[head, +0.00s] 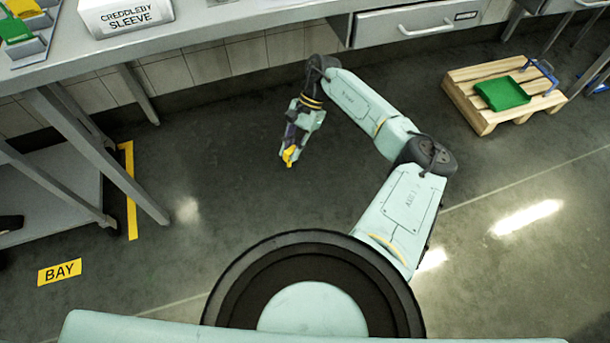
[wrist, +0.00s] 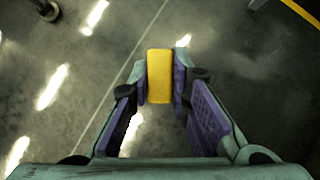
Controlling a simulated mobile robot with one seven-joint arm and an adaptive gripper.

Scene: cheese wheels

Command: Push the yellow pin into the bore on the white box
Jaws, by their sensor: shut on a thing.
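A yellow pin (wrist: 159,76) is held between the two purple finger pads of my gripper (wrist: 162,85) in the wrist view. In the head view, my gripper (head: 291,150) points down over the open floor, with the yellow pin (head: 290,156) at its tip. A white box (head: 125,16) labelled "CREDDLEBY SLEEVE" sits on the bench at the upper left, away from my gripper. Its top is cut off by the frame edge, and no bore shows on the part in view.
The grey bench (head: 230,18) runs along the back, with legs at the left and a drawer (head: 415,24). A wooden pallet (head: 480,110) carrying a green tray (head: 502,93) lies at the right. Yellow floor marking and a "BAY" sign (head: 59,272) are at the left. The floor between is clear.

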